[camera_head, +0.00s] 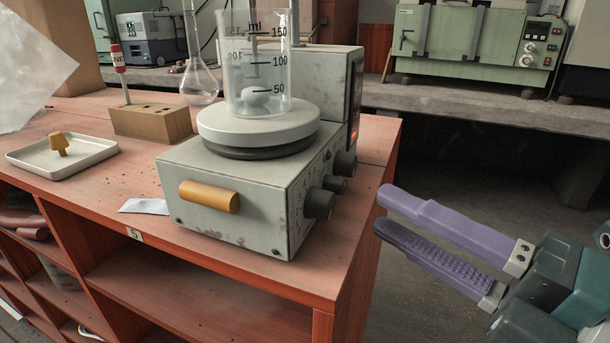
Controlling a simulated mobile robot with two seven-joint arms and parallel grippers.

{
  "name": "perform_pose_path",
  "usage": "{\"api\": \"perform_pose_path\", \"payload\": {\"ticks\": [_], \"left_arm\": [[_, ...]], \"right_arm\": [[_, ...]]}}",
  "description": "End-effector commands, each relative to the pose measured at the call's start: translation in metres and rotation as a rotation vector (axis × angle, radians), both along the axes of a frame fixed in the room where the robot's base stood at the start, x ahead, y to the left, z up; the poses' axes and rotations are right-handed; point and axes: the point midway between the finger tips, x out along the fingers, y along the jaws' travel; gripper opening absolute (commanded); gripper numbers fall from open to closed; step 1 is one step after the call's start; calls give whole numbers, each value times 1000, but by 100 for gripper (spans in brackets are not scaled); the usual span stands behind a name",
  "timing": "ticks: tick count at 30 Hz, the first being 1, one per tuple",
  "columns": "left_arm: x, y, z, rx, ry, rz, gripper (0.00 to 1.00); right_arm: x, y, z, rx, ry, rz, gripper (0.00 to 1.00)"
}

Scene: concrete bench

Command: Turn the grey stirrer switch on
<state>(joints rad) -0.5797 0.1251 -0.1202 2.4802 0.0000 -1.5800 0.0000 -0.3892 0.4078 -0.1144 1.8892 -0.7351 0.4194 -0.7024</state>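The grey stirrer (258,189) stands on the red-brown wooden bench, with a round white plate (218,124) on top. Its right-hand side carries several dark knobs (320,203) and, further back, a panel with a small red glow (354,135). I cannot tell for certain which part is the switch or how it is set. A clear graduated beaker (276,80) stands on the plate with a white piece inside. My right gripper (381,213) is open and empty, to the right of the stirrer and apart from it. My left gripper is out of view.
A pale tray (100,149) with a tan stopper-like piece (60,143) and a wooden block (165,122) stand at left. A flask (199,88) stands behind. The bench's right edge is close to the stirrer; open space lies beyond it.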

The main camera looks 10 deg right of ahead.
Motion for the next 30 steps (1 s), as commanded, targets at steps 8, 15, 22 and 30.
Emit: {"api": "perform_pose_path", "payload": {"ticks": [8,15,22,30], "left_arm": [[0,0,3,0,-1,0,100],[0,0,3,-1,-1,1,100],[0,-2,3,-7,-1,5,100],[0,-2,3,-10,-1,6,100]], "right_arm": [[35,23,4,3,0,-2,33],[42,28,4,3,2,-1,33],[41,28,4,2,2,-1,25],[41,28,4,3,2,-1,0]]}}
